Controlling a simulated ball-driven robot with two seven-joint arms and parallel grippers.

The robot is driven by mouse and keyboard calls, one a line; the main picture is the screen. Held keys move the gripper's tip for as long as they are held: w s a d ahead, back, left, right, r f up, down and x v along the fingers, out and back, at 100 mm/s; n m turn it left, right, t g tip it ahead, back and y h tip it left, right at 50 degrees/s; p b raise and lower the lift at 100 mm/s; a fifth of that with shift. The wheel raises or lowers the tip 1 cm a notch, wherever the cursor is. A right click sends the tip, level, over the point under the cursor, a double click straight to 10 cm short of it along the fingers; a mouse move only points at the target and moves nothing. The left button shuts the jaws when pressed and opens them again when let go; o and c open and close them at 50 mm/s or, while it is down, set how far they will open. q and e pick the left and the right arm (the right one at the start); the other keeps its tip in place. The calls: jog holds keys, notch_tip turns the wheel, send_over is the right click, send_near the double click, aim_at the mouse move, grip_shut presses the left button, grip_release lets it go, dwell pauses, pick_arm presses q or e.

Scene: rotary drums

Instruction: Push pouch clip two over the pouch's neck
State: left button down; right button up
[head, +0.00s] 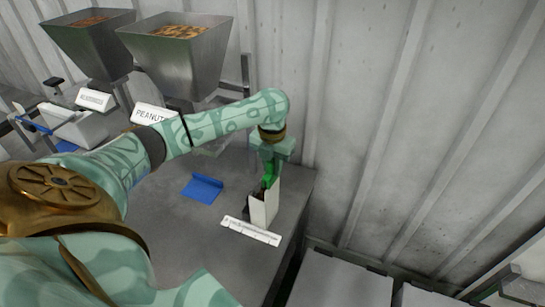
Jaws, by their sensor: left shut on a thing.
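The pouch (264,207) is a pale, upright packet on the grey table, with something brown at its open top. My left gripper (269,180) points down at the pouch's top edge from above. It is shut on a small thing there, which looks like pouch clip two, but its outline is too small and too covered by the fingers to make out. I cannot tell whether the clip is around the neck or only touching it. My right gripper is not in view.
A blue folded item (202,188) lies left of the pouch. A white marked strip (250,231) lies in front of it. Two metal hoppers (178,50) stand at the back left, one with a PEANUT sign (151,113). A corrugated wall (350,90) rises close behind the table.

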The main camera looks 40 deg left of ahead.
pick_arm(q)
jog(key=shift+f+b, duration=0.4)
jog(key=shift+f, duration=1.45)
jog(key=c, duration=1.2)
grip_release()
notch_tip(320, 180, up, 16)
jog(key=p, duration=0.4)
jog(key=shift+r, duration=0.15)
